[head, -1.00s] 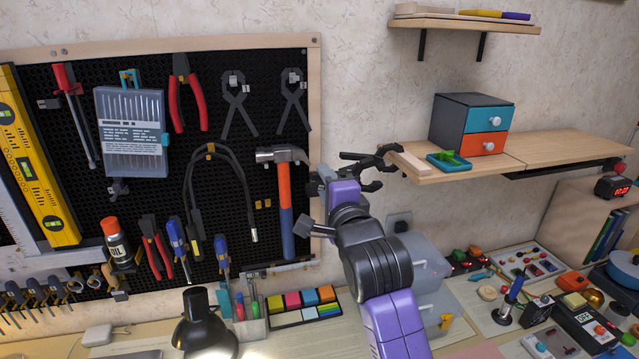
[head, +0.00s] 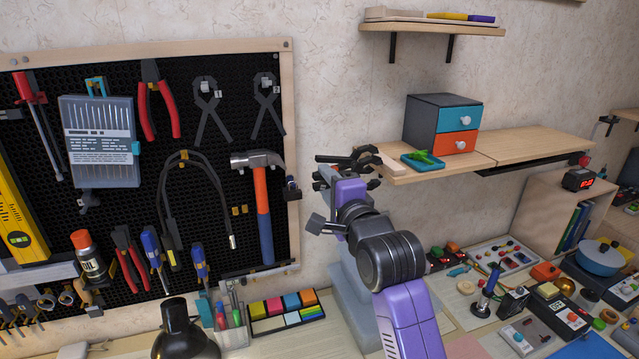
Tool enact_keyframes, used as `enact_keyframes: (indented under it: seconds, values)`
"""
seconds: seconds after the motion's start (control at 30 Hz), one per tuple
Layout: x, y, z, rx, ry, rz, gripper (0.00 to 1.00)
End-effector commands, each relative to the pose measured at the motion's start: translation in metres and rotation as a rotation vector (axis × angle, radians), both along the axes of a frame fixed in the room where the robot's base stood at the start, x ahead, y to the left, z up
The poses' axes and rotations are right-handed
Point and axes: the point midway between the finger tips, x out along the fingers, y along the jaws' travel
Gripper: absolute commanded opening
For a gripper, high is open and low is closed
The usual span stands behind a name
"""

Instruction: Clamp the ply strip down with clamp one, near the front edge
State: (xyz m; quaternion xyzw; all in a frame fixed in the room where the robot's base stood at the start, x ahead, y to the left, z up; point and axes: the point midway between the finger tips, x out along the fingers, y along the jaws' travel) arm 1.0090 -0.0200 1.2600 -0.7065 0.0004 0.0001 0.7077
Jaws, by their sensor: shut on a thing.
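My gripper (head: 357,172) is at the left end of the lower shelf (head: 545,146), shut on a dark clamp (head: 334,158). The clamp's dark parts overlap the shelf's left end in the picture. I cannot tell whether its jaws are around the strip and board or only in front of them. The pale ply strip (head: 388,163) lies on that end of the shelf, left of a small blue tray, partly hidden behind the dark parts. The clamp's number is not readable. On the pegboard, two grey clamp-shaped marks (head: 211,112) (head: 267,107) have small number labels.
A blue-and-orange drawer box (head: 442,125) and the blue tray with green pieces (head: 422,162) stand close to the strip. A higher shelf (head: 432,27) is above. The pegboard with a hammer (head: 263,212) is left. The crowded bench lies below.

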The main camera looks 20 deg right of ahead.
Motion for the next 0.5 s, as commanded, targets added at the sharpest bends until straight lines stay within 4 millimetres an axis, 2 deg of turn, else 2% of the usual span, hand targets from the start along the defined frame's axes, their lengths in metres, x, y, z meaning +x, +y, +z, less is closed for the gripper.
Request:
enact_keyframes:
  seconds: [0.5]
  values:
    - [0.000, -0.026, 0.000, 0.000, -0.001, 0.000, 0.00]
